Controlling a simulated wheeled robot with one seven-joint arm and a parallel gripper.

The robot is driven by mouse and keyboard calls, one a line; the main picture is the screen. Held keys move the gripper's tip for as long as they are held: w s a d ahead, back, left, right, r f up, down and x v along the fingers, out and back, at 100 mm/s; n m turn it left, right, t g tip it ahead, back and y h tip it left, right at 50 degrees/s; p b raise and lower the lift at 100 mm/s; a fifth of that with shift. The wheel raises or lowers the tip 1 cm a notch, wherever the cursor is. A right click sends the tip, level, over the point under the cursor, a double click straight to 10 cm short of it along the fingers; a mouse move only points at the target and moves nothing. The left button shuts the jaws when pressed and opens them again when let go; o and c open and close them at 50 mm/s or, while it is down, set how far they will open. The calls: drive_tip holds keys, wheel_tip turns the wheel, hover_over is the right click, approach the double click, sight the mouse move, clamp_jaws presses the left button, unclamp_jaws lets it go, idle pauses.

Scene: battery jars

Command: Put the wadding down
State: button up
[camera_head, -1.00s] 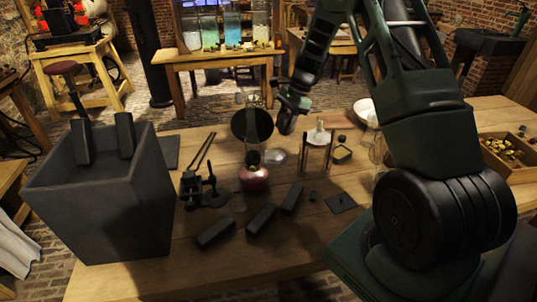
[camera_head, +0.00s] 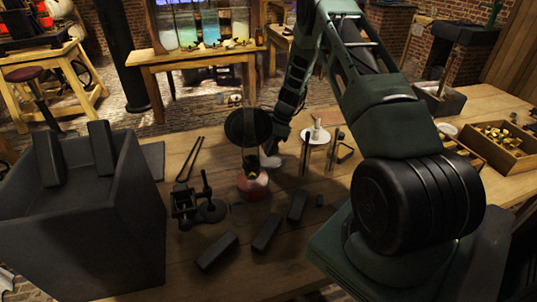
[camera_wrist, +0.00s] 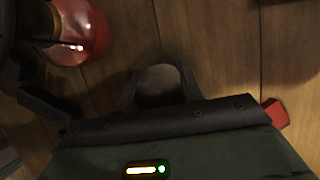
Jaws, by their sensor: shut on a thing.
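My gripper (camera_head: 271,146) is low over the table, just right of and behind the lamp with the red base (camera_head: 252,184). A small pale thing (camera_head: 270,160) shows right under the fingers. It may be the wadding, but the head view is too small to tell. In the wrist view, the dark gripper body fills the bottom, and my gripper (camera_wrist: 160,92) is close above the wood. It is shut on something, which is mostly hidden. The lamp's red glass (camera_wrist: 78,32) is at the upper left there.
A large dark bin (camera_head: 85,230) stands at the left. Black blocks (camera_head: 217,251) lie in front, near a small black clamp (camera_head: 187,205). A glass stand (camera_head: 318,150) is right of the gripper. A wooden parts tray (camera_head: 490,150) is at the right.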

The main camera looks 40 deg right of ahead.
sight(269, 161)
drive_tip(key=shift+f+p, duration=0.35)
drive_tip(key=shift+f, duration=1.75)
drive_tip(key=shift+f, duration=0.15)
drive_tip(key=o, duration=0.7)
drive_tip(key=shift+c, duration=0.2)
drive_tip(key=b+v, duration=0.2)
drive_tip(key=v, duration=1)
